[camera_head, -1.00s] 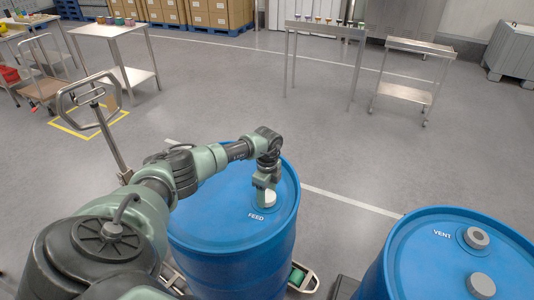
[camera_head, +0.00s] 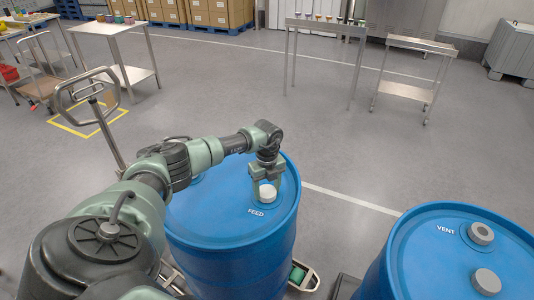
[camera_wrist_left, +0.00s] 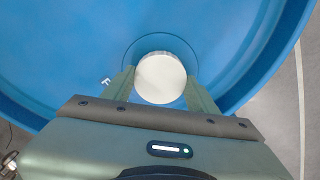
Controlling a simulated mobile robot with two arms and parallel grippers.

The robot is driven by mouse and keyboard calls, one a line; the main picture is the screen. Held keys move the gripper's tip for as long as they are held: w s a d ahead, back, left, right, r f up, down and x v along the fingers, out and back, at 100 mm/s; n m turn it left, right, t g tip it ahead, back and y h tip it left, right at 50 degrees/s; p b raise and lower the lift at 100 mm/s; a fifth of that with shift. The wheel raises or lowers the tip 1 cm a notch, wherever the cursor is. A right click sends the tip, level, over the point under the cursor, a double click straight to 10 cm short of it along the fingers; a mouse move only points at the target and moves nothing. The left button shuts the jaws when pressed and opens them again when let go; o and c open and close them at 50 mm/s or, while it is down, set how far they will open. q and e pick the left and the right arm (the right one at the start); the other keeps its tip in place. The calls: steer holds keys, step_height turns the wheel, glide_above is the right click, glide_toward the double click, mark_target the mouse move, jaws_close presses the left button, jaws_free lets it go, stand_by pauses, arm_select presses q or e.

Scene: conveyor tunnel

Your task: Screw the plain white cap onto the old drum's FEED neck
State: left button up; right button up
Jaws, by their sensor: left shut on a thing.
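The blue drum (camera_head: 215,215) with the FEED label stands in front of me. It also fills the left wrist view (camera_wrist_left: 60,60). A plain white cap (camera_head: 267,193) is at its FEED neck. In the left wrist view the round cap (camera_wrist_left: 160,78) sits between the two fingers, over a blue ring on the drum top. My left gripper (camera_head: 267,183) points down and is shut on the cap. The neck under the cap is hidden, so I cannot tell how far the cap is seated. My right gripper is not in view.
A second blue drum (camera_head: 420,250) with a VENT label stands at the right, with grey fittings (camera_head: 481,234) on top. A pallet-truck handle (camera_head: 95,100) rises at the left. Steel tables (camera_head: 325,30) and a cart (camera_head: 410,90) stand farther back. The floor between is clear.

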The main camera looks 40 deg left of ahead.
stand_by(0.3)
arm_select(q)
steer(key=m+b, duration=0.1)
steer(key=m, duration=0.1)
steer(key=shift+m, duration=0.4)
steer(key=shift+m+b, duration=0.5)
steer(key=shift+m, duration=0.7)
steer(key=shift+a+m+b, duration=0.1)
steer(key=shift+m+b, duration=0.35)
steer(key=shift+m, duration=0.25)
steer(key=shift+m+b, duration=0.4)
steer(key=shift+m, duration=0.7)
steer(key=o, duration=1.8)
